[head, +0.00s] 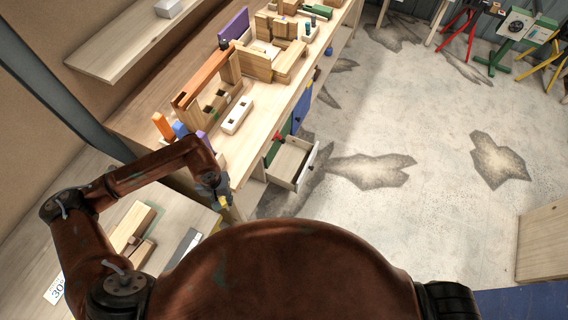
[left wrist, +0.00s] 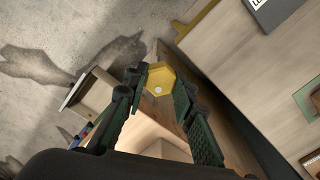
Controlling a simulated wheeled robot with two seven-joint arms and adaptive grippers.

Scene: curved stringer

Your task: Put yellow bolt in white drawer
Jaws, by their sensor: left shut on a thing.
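The yellow bolt (head: 225,201) shows small at the tip of my left gripper (head: 220,192) in the head view. In the left wrist view, its six-sided yellow head (left wrist: 160,78) sits between the green fingers of my left gripper (left wrist: 164,92), which is shut on it. The white drawer (head: 307,167) is pulled open from the long workbench, to the right of the gripper. It also shows in the left wrist view (left wrist: 88,93), left of the fingers. The gripper is apart from the drawer, by the bench's near corner. My right gripper is not in view.
The long workbench (head: 232,163) carries wooden blocks and a white holed block (head: 237,115). A nearer table (head: 180,213) holds wood pieces at lower left. The concrete floor (head: 420,130) right of the drawer is clear. Coloured stools stand far off.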

